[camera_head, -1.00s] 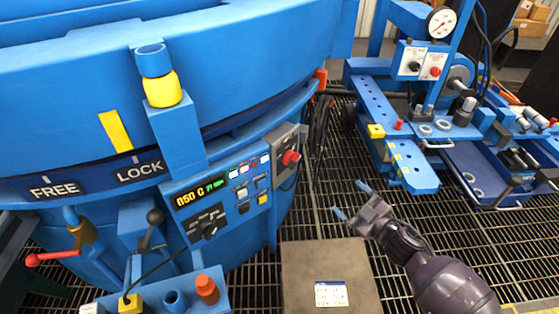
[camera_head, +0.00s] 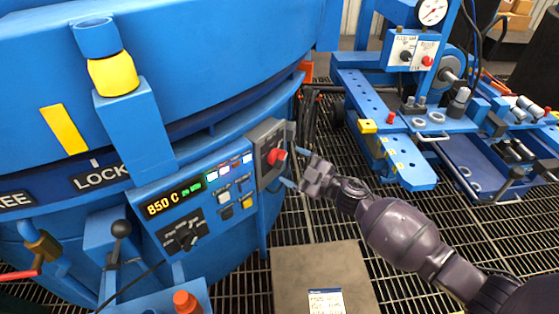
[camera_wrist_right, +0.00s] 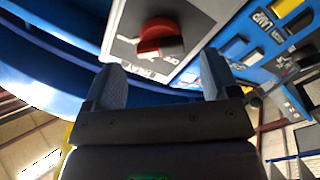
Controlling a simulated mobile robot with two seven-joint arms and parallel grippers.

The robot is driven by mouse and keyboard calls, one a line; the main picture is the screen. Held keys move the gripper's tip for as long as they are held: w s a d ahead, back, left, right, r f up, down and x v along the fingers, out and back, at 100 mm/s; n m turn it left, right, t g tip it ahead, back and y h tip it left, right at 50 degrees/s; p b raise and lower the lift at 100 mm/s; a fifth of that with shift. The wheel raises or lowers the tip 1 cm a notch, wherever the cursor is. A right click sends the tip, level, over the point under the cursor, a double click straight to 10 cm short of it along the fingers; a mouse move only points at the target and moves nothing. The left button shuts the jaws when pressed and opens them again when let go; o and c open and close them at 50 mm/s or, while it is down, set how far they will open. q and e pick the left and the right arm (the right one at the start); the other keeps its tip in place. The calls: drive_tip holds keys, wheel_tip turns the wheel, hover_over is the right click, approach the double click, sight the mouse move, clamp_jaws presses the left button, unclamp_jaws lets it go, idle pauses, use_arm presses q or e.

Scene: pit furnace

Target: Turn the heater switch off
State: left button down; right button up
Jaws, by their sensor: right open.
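The heater switch is a red rotary knob (camera_head: 277,156) on a grey plate (camera_head: 262,148) at the right end of the blue furnace control panel. In the right wrist view, the red knob (camera_wrist_right: 158,36) shows with "OFF" lettering beside it. My right gripper (camera_head: 293,168) is open, just right of the knob, with its two blue fingers pointing at the panel. In the wrist view, its fingers (camera_wrist_right: 162,82) lie below the knob and nothing is between them. No contact with the knob shows. My left gripper is not in view.
The panel display (camera_head: 175,202) reads 850 C, beside several small buttons and a black knob (camera_head: 187,237). A dark box (camera_head: 310,262) stands on the floor grating below the gripper. A blue bench with a gauge (camera_head: 432,10) stands at the right.

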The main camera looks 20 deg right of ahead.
sight(283, 161)
drive_tip(key=shift+b+x, duration=0.4)
drive_tip(key=shift+x, duration=1.95)
drive_tip(key=c, duration=0.9)
